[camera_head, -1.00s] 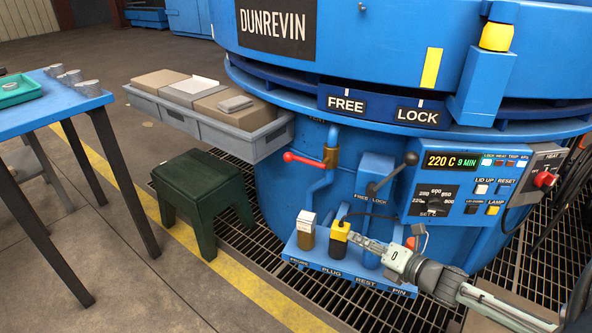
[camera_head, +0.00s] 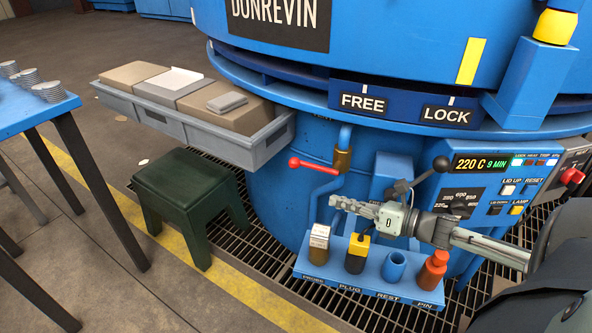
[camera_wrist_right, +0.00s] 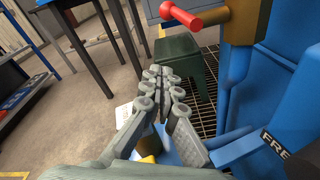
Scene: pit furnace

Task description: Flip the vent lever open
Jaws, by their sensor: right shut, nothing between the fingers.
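The vent lever (camera_head: 315,164) is a red handle on a brass valve (camera_head: 343,160) on a blue pipe at the furnace front. It points left, roughly level. In the right wrist view the red handle (camera_wrist_right: 196,17) shows at the top, beyond the fingers. My right gripper (camera_head: 336,202) comes in from the right and points left, below and a little right of the lever, apart from it. Its fingers (camera_wrist_right: 160,76) are shut with nothing between them. My left gripper is not in view.
A rack (camera_head: 375,284) with a probe, a yellow-topped plug (camera_head: 357,253) and a red pin (camera_head: 433,269) stands below my right gripper. A black-knobbed lever (camera_head: 441,163) is to the right. A green stool (camera_head: 190,190) and grey tray (camera_head: 170,123) stand left.

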